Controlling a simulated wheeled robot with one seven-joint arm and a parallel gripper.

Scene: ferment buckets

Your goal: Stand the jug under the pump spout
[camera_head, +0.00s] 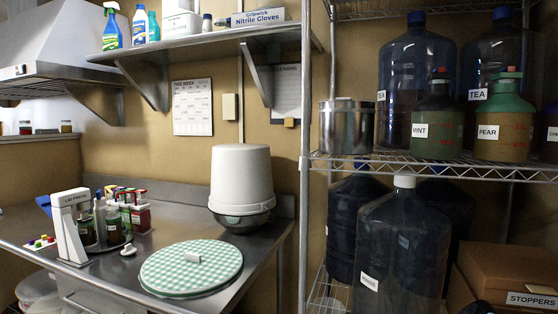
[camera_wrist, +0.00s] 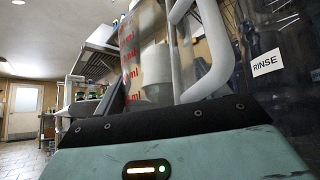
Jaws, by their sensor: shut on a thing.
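The jug (camera_wrist: 130,58) shows close up in the wrist view, clear with red ml marks and a white handle (camera_wrist: 212,55). My gripper (camera_wrist: 165,118) fills the bottom of that view, teal with a dark edge, and is shut on the jug. The jug and my gripper are not in the head view. I cannot pick out a pump spout for certain. A white upright stand with a lettered top (camera_head: 70,226) is at the left of the steel counter (camera_head: 120,268).
Several small bottles (camera_head: 140,214) stand beside the white stand. A green checked round lid (camera_head: 190,272) lies at the counter's front. A white bucket (camera_head: 241,174) stands upside down over a dark bowl. A RINSE carboy (camera_head: 392,250) is on the rack at right; its label (camera_wrist: 266,63) shows near the jug.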

